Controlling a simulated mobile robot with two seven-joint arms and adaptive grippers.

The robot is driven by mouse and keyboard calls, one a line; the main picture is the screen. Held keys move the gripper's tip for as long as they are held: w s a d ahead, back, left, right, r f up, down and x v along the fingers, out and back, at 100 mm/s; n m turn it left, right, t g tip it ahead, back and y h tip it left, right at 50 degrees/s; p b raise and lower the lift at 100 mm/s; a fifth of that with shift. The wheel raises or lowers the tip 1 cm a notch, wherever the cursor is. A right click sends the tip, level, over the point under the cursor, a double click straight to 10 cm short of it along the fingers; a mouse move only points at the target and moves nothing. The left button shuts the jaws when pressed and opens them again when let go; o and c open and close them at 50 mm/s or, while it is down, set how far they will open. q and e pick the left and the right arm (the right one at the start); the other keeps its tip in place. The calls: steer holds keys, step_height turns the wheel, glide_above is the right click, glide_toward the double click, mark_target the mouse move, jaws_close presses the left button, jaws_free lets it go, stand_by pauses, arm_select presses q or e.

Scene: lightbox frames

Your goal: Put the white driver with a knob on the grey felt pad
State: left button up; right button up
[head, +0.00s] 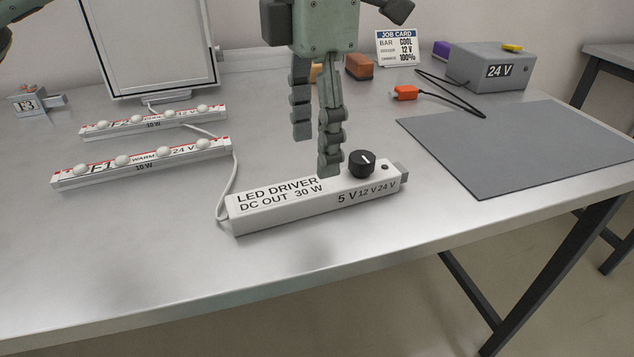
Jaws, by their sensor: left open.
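The white driver (290,208) lies on the table in the middle of the head view, marked LED DRIVER, DC OUT 30 W, with 5 V, 12 V and 24 V labels. Its black knob (362,164) stands up near its right end. The grey felt pad (520,150) lies flat and bare to the right, apart from the driver. My left gripper (316,155) is open and points down over the driver's back edge. One finger overlaps the driver's top in the picture; I cannot tell whether it touches. My right gripper does not show.
Two white LED bars (140,163) (155,122) lie at the left, in front of a framed panel (155,45). A white cable (232,180) runs from the driver's left end. A grey 24 V box (488,66) and an orange connector (405,93) stand behind the pad. The front table is clear.

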mark_target(318, 184)
arm_select(q)
steer(key=f, duration=0.5)
steer(key=shift+s+d+f+p, duration=0.2)
steer(key=shift+s+d+p, duration=0.05)
steer(key=shift+s+p, duration=0.1)
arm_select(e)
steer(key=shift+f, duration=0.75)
arm_select(q)
steer(key=shift+c, duration=0.2)
jaws_close()
steer(key=shift+r, duration=0.1)
